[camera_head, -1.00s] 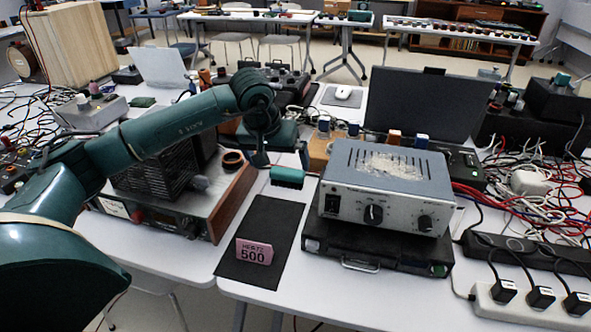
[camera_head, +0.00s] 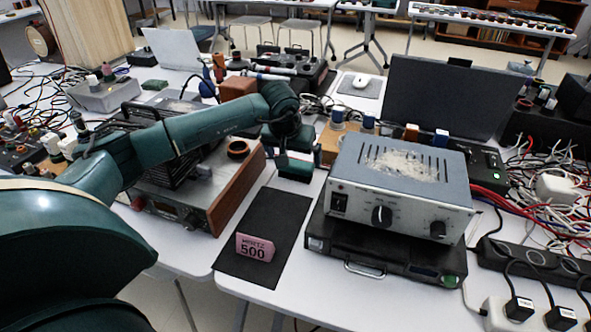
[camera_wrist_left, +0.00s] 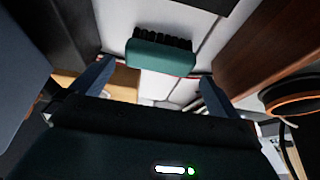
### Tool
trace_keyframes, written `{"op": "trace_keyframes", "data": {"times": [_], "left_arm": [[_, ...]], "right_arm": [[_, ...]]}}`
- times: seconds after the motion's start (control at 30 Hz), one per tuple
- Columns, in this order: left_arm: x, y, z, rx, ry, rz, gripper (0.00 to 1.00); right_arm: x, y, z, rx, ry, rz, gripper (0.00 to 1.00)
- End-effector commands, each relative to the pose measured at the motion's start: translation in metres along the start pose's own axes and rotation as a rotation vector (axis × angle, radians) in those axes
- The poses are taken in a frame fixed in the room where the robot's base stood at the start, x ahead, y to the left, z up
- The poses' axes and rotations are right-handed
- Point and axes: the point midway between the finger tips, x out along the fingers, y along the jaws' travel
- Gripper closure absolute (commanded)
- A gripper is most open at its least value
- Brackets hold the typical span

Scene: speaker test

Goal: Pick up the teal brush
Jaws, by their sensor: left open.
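The teal brush (camera_head: 294,168), with dark bristles, lies on the white table just past the far end of the black mat (camera_head: 262,235). In the left wrist view the brush (camera_wrist_left: 160,56) shows its teal back and black bristles, in line with the gap between the fingers. My left gripper (camera_wrist_left: 158,76) is open, its two fingers wide apart with nothing held. In the head view my left gripper (camera_head: 289,148) is right by the brush and partly hides it; its fingers are hard to make out. I cannot tell whether they touch it. My right gripper is not in view.
A grey-blue instrument (camera_head: 400,180) on a black case (camera_head: 385,252) stands to the right of the mat. A wood-sided unit (camera_head: 236,188) stands to the left. A pink "HERTZ 500" sign (camera_head: 255,247) stands on the mat. Cables and a power strip crowd the right.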

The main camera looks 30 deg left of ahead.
Motion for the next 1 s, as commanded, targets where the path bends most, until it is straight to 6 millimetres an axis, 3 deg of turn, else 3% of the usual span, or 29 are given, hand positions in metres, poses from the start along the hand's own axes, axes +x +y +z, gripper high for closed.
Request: {"op": "trace_keyframes", "data": {"times": [0.2,0.53,1.0], "left_arm": [[0.033,0.001,0.003,-0.001,-0.003,0.001,0.0],[0.04,0.001,0.002,0.001,-0.001,0.001,0.0],[0.039,0.001,0.002,0.0,0.0,0.001,0.37]], "right_arm": [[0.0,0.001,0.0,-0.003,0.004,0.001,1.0],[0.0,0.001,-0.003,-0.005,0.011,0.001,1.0],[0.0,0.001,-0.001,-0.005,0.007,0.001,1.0]]}}
